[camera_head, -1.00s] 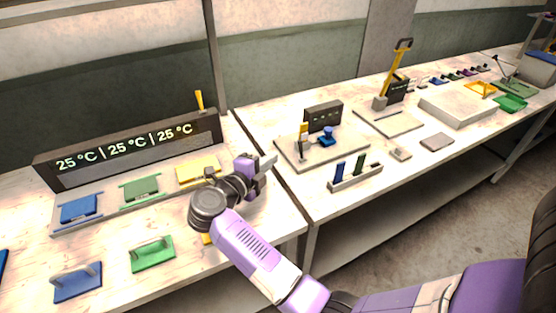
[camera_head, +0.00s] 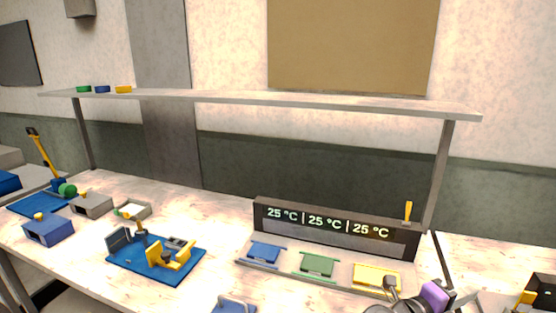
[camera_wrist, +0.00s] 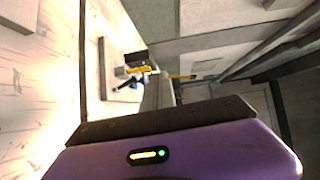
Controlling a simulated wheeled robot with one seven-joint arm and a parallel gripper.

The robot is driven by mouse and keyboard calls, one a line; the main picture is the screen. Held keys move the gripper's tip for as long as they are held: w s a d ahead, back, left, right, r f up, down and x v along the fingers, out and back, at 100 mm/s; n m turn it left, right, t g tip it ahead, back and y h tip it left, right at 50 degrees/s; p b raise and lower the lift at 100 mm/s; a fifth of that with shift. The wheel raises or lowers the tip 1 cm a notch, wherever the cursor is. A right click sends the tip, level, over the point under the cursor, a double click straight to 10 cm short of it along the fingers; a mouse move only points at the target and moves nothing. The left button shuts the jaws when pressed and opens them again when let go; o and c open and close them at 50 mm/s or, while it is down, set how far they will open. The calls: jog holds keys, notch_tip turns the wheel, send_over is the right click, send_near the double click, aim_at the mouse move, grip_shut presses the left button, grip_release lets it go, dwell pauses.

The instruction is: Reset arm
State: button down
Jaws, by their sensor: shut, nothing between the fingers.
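My gripper (camera_head: 466,298) shows at the lower right of the head view, its purple body partly cut off by the bottom edge. It is just right of the yellow die plate (camera_head: 376,275) on the grey heating base and holds nothing. In the wrist view my gripper's shut fingers (camera_wrist: 158,92) reach away from the purple body. The green plate (camera_head: 318,264) and blue plate (camera_head: 264,252) sit on the same base, left of the yellow one. Most of my arm is out of the head view.
A temperature display (camera_head: 335,229) reading 25 °C three times stands behind the plates. A shelf (camera_head: 300,102) spans above the table. A blue fixture board (camera_head: 130,268) with yellow parts lies left. Blue and grey boxes (camera_head: 48,230) stand farther left. A handled blue piece (camera_head: 233,306) is at the bottom edge.

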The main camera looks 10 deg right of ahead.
jog(key=s+a+r+n+t+h, duration=0.2)
jog(key=a+r+n+t+h, duration=0.25)
jog(key=r+t, duration=0.35)
jog(key=s+a+n+t+y, duration=0.5)
jog(key=a+n+t+y, duration=0.3)
jog(key=a+n+t, duration=0.4)
jog(key=s+a+f+n+g+y, duration=0.1)
jog(key=s+a+f+n+y, duration=0.6)
jog(key=s+a+n+y, duration=0.55)
jog(key=s+a+f+n+g+y, duration=0.1)
jog(key=s+f+n+g, duration=0.4)
jog(key=s, duration=0.7)
jog(key=shift+f+n+g+b, duration=0.15)
jog(key=shift+n+g+b, duration=0.2)
jog(key=shift+n+g, duration=0.05)
jog(key=shift+w, duration=0.1)
